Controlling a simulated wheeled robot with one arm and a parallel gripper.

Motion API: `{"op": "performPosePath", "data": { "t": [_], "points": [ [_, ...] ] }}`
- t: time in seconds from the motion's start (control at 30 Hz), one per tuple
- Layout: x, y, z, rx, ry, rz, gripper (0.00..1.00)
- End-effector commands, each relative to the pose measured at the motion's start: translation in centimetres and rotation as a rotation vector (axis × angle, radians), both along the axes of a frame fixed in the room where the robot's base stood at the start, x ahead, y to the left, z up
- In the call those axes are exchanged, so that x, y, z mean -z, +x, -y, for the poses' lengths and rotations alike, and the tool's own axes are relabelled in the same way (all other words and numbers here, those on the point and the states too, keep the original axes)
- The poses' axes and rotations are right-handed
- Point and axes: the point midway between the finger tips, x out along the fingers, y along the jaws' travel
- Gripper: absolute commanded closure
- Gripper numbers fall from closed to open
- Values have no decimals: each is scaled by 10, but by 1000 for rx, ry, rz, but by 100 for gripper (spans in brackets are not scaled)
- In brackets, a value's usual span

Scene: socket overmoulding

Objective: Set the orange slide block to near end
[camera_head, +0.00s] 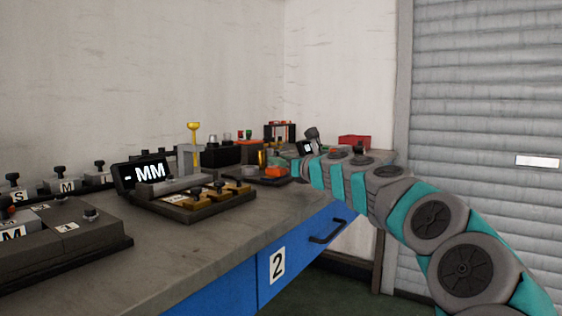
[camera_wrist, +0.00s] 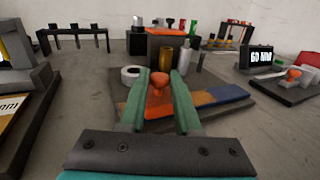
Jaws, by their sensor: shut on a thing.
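In the wrist view, the green-padded fingers of my gripper (camera_wrist: 160,76) stand on both sides of an orange knob (camera_wrist: 159,84) and are closed on it. The knob is above a dark base plate (camera_wrist: 127,108) that also carries an orange and blue strip (camera_wrist: 205,98). Whether the knob is part of the orange slide block cannot be told, as the fingers hide its lower part. In the head view, an orange piece (camera_head: 276,171) shows beside the end of my arm; the fingertips are not clear there.
In the wrist view, a white ring (camera_wrist: 130,74) and a brass cylinder (camera_wrist: 165,60) stand close to the fingers. A display reading 60 MM (camera_wrist: 261,58) is at right, near another orange knob (camera_wrist: 294,73). In the head view, several fixtures crowd the bench (camera_head: 190,247); its front strip is clear.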

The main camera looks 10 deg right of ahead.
Motion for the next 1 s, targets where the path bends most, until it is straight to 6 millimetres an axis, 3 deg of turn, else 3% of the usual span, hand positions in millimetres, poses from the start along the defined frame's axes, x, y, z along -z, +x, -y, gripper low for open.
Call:
{"op": "performPosePath", "data": {
  "t": [0.47, 1.0],
  "points": [
    [-4, 7, 7, 1, 2, -1, 100],
    [-6, 76, 74, 4, -2, -4, 100]
  ]
}}
